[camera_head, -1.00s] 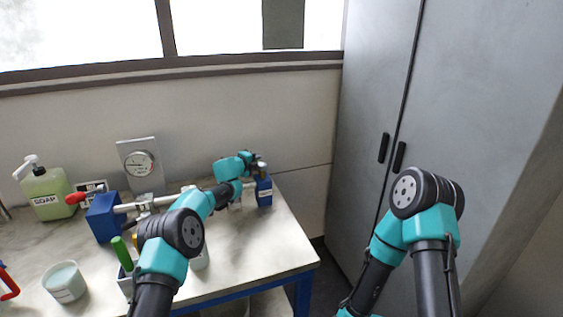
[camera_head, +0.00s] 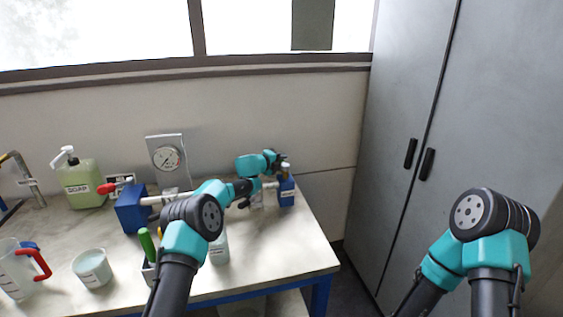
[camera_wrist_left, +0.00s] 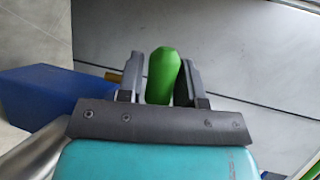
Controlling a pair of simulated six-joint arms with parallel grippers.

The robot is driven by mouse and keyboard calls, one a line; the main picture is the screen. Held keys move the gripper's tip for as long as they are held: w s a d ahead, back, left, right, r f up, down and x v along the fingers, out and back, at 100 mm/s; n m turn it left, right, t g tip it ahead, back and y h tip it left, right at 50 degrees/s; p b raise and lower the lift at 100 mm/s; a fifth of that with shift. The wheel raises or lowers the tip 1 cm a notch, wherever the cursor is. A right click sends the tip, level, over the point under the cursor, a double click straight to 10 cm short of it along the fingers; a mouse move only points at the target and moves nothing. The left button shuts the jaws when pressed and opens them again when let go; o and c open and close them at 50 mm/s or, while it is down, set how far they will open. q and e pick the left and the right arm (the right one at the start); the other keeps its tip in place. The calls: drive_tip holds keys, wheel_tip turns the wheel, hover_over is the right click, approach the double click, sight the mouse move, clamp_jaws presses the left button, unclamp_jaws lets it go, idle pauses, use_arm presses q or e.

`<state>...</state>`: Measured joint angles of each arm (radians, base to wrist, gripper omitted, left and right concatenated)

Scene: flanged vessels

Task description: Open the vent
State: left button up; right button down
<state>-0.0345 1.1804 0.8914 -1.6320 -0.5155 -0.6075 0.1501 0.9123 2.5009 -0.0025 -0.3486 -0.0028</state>
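My left gripper (camera_head: 279,161) is at the right end of a pipe rig on the bench, beside a small blue block (camera_head: 286,191). In the left wrist view its two dark fingers (camera_wrist_left: 161,82) stand either side of a rounded green handle (camera_wrist_left: 163,72). The gap is very narrow, and I cannot tell whether both fingers press on it. A blue block (camera_wrist_left: 42,97) and a metal pipe (camera_wrist_left: 35,150) show at the left there. The rig's larger blue block (camera_head: 130,209) has a red handle (camera_head: 107,188). No vent label is readable. My right gripper is out of view.
A round gauge (camera_head: 167,158) stands behind the rig. A soap bottle (camera_head: 80,183), a jug with a red handle (camera_head: 40,264), a white tub (camera_head: 92,268) and a holder with a green-handled tool (camera_head: 147,243) occupy the bench. A grey cabinet (camera_head: 400,120) stands at the right.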

use_arm(q)
drive_tip(key=o, duration=0.3)
drive_tip(key=shift+s+a, duration=0.1)
drive_tip(key=shift+a, duration=0.05)
drive_tip(key=v, duration=1.7)
